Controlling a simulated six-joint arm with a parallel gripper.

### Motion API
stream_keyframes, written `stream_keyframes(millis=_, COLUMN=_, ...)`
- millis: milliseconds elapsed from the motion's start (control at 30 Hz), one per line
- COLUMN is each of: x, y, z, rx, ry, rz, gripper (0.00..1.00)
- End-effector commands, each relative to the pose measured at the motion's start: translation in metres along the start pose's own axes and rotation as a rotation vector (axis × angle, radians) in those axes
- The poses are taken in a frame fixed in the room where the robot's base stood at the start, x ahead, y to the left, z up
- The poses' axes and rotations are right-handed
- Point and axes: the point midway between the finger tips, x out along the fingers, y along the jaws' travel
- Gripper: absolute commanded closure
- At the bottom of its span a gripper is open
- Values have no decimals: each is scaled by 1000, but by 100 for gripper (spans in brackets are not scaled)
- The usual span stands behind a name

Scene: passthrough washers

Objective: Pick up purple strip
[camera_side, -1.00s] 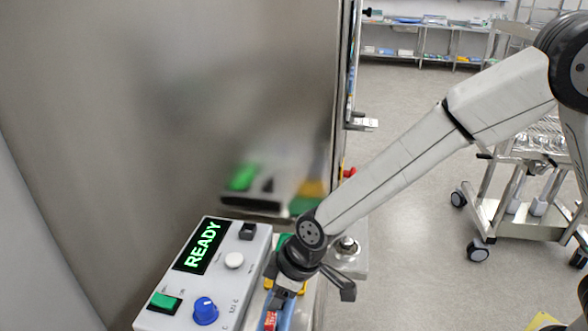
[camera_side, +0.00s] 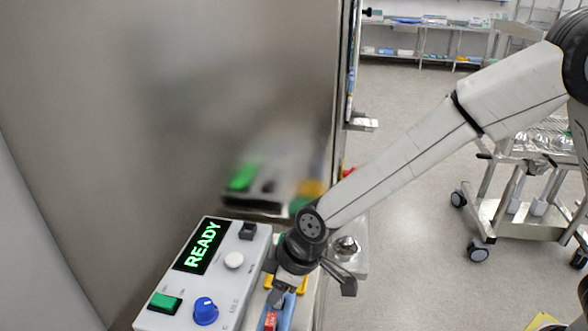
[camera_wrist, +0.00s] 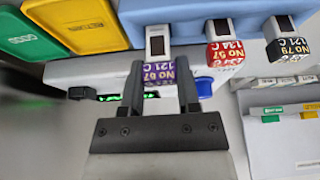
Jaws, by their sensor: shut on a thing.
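The purple strip (camera_wrist: 159,74), with white printing and a pale upper part with a dark window, sits between the two fingers of my gripper (camera_wrist: 160,66) in the wrist view. My gripper is shut on it, one finger on each side. The strip's pale end is at the edge of the blue rack (camera_wrist: 192,27). I cannot tell whether it still touches the rack. In the side view my gripper (camera_side: 276,296) points down over the blue rack (camera_side: 286,318), and the purple strip is hidden there.
A red strip (camera_wrist: 225,54) and a black strip (camera_wrist: 289,47) stand in the rack to the right. Yellow (camera_wrist: 77,22) and green (camera_wrist: 28,37) trays lie to the left. A control box (camera_side: 215,275) with a READY display stands close beside my gripper.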

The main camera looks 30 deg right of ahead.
Motion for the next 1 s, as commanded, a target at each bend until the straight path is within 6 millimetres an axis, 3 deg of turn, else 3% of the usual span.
stream_keyframes(millis=133, x=-17, y=0, z=-8, rx=-1, ry=5, rz=2, gripper=100)
stream_keyframes(millis=667, x=-89, y=-15, z=13, rx=-1, ry=4, rz=1, gripper=100)
stream_keyframes(millis=1000, x=-125, y=-30, z=46, rx=0, ry=2, rz=1, gripper=100)
